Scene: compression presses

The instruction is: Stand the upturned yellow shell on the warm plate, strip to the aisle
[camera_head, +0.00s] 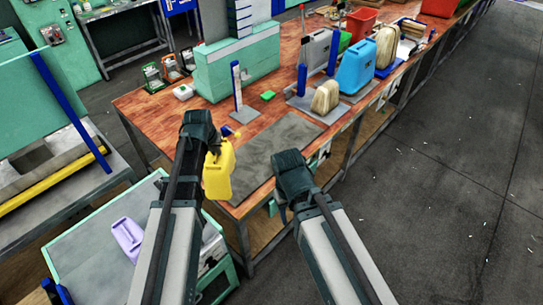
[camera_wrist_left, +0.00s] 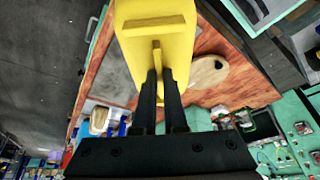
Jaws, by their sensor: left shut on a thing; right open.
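My left gripper (camera_head: 213,150) is shut on the yellow shell (camera_head: 218,174), held at the near left end of the wooden table. In the left wrist view the shell (camera_wrist_left: 158,62) fills the top middle, and the fingers (camera_wrist_left: 161,85) close on a narrow rib on its face. Its underside is hidden. A flat dark grey plate (camera_head: 268,150) lies bare on the table just right of the shell; I cannot tell whether it is the warm plate. My right gripper (camera_head: 283,207) is open and empty in front of the table's near edge.
A cream shell (camera_head: 325,97), a blue shell (camera_head: 356,66) and a grey shell (camera_head: 314,60) stand further back, near blue posts (camera_head: 302,80). A post on a small base (camera_head: 237,88) stands behind the grey plate. A lilac shell (camera_head: 128,238) lies at lower left. The aisle (camera_head: 440,170) on the right is clear.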

